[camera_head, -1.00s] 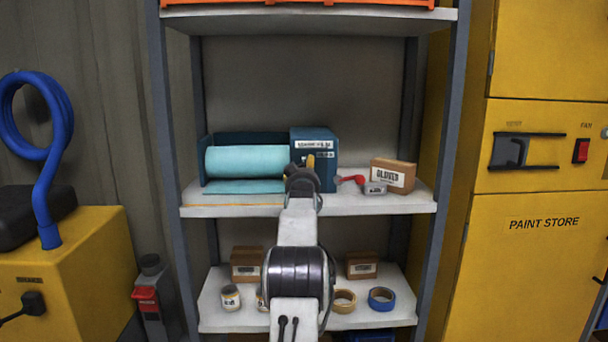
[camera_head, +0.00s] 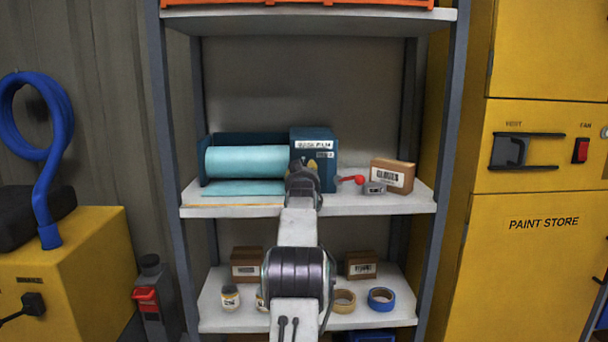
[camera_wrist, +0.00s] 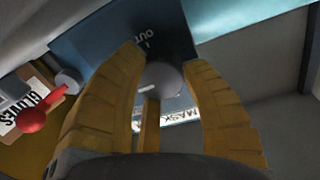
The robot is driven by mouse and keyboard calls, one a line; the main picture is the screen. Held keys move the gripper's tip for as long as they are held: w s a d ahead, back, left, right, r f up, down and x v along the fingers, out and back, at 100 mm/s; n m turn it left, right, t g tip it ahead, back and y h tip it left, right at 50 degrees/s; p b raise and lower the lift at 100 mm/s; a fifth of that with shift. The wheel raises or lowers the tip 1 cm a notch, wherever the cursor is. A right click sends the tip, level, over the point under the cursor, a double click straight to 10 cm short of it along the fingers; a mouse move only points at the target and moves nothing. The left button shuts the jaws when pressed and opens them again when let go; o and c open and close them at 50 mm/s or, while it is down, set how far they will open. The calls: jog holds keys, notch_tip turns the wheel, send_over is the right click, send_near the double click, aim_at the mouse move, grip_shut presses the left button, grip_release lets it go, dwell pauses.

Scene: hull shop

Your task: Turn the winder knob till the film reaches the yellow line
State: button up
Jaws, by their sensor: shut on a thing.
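The pale teal film roll (camera_head: 246,160) lies in a dark blue holder on the middle shelf. Its loose sheet (camera_head: 235,188) lies flat in front of it, with its front edge just short of the yellow line (camera_head: 232,205) near the shelf's front edge. The blue winder box (camera_head: 325,142) stands at the roll's right end. My gripper (camera_head: 304,164) is in front of the box and hides the knob in the head view. In the wrist view, the yellow fingers of my gripper (camera_wrist: 164,62) are shut on the round grey winder knob (camera_wrist: 164,80), one on each side.
A gloves box (camera_head: 393,175), a small grey tin (camera_head: 375,188) and a red-ended object (camera_head: 352,180) sit right of the winder. The lower shelf holds boxes and tape rolls (camera_head: 382,298). Shelf posts (camera_head: 446,180) stand at both sides.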

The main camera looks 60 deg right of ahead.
jog(key=shift+w+f+m, duration=0.1)
jog(key=shift+m, duration=0.7)
jog(key=o, duration=1)
jog(key=shift+w, duration=0.1)
jog(key=shift+o, duration=1.1)
jog(key=shift+a, duration=0.1)
jog(key=v, duration=1.2)
